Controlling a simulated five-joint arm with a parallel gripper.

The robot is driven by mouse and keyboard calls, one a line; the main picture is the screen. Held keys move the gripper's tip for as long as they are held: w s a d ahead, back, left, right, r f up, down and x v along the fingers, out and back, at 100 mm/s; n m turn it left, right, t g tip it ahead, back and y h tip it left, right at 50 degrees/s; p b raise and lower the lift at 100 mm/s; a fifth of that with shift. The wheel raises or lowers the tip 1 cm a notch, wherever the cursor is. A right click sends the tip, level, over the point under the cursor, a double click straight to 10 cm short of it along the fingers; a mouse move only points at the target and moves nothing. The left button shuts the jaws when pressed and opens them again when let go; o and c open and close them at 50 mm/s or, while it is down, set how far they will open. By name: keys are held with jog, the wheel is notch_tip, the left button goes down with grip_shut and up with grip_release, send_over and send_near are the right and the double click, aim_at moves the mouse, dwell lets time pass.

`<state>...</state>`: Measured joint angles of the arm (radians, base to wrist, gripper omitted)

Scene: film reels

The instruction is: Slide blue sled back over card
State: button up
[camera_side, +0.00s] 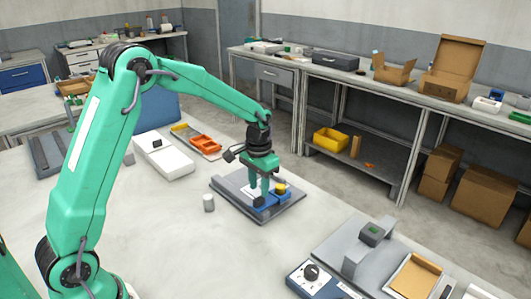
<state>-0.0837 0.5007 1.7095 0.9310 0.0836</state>
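The blue sled (284,196) lies on a dark grey base plate (232,190) in the middle of the table. A yellow knob (280,188) stands on the sled. A small white patch, perhaps the card (247,191), shows to the left of the sled, mostly behind my gripper. My gripper (259,198) points down over the plate, with its green fingers low beside the left part of the sled and the knob to their right. The fingers hide part of the sled. I cannot tell whether they touch it or whether they are shut.
A small grey cylinder (208,203) stands left of the plate. A grey device (358,257) and a blue control box with a dial (310,280) are at front right. The table's front middle is clear.

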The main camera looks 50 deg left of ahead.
aim_at(259, 197)
jog(key=shift+f, duration=1.8)
grip_shut()
